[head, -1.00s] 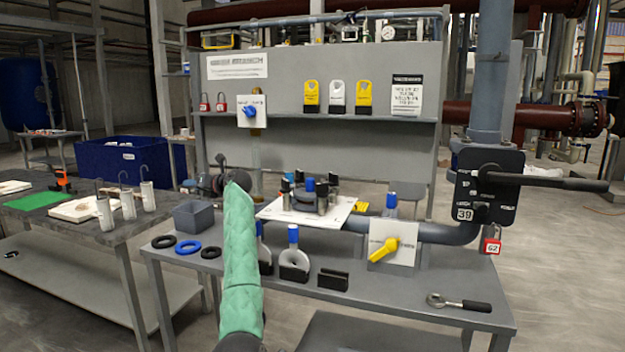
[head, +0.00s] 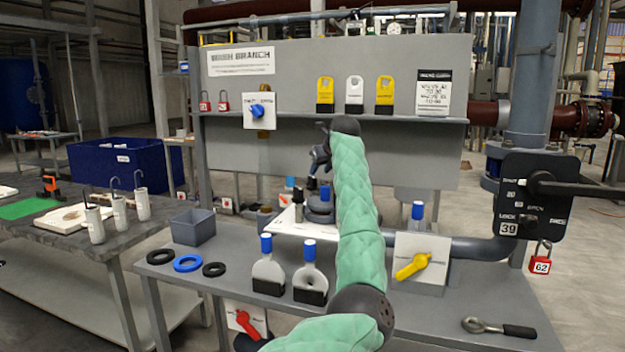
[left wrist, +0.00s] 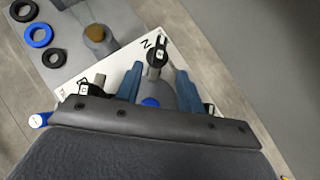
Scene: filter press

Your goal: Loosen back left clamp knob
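The filter housing (head: 320,207) stands on a white plate (head: 285,228) on the bench, partly hidden behind my green-sleeved left arm. My left gripper (left wrist: 158,76) is above the housing, pointing down. Its two blue fingers are apart. A black clamp knob (left wrist: 157,48) with a white mark lies in line with the gap between them; I cannot tell whether the fingers touch it. Another dark clamp piece (left wrist: 84,90) shows left of the fingers, and a blue part (left wrist: 150,102) shows between them. In the head view, a dark clamp knob (head: 298,196) stands at the housing's left. My right gripper is out of view.
Black and blue rings (head: 187,263) and a grey bin (head: 192,227) are at the bench's left. Two blue-topped pieces (head: 267,272) stand at the front. A yellow-handled valve (head: 412,266) and a wrench (head: 498,328) are on the right. The back panel (head: 430,150) rises behind the housing.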

